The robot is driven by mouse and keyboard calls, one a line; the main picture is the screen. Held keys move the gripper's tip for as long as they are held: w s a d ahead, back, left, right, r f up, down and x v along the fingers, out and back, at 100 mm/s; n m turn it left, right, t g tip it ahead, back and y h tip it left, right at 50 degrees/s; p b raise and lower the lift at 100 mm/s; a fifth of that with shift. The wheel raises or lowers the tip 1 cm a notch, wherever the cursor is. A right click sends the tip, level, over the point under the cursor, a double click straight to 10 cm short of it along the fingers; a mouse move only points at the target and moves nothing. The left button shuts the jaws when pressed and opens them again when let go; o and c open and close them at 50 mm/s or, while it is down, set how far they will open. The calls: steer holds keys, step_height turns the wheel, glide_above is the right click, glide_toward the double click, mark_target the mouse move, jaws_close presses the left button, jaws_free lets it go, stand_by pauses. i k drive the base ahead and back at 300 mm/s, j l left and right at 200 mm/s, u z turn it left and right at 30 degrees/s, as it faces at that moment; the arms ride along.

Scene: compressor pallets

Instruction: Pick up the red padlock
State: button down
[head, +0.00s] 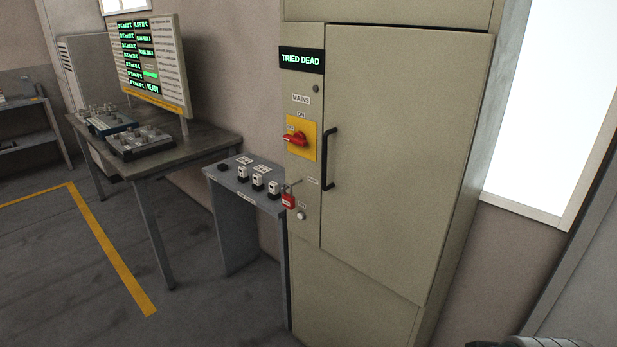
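The red padlock (288,201) shows in the head view at the left edge of the beige electrical cabinet (390,170), below the red rotary switch (296,138) on its yellow plate. It appears to hang from a small peg on the cabinet front, in front of the right end of a small grey stand; its shackle is too small to make out. A dark rounded part, perhaps of my arm, shows at the bottom right edge. My gripper's fingers are not in view.
The grey stand (238,179) holds several small white-and-black items left of the padlock. A black door handle (331,158) juts out to its right. A dark table (185,150) with devices and a display board (148,58) stands further left.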

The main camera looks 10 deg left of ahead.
mark_target(288, 199)
steer(key=i+j+u, duration=0.2)
steer(key=i+j, duration=0.3)
steer(key=i+j+u, duration=0.2)
steer(key=i+j, duration=0.25)
steer(key=i+j+u, duration=0.2)
steer(key=i+j, duration=0.15)
steer(key=i, duration=0.25)
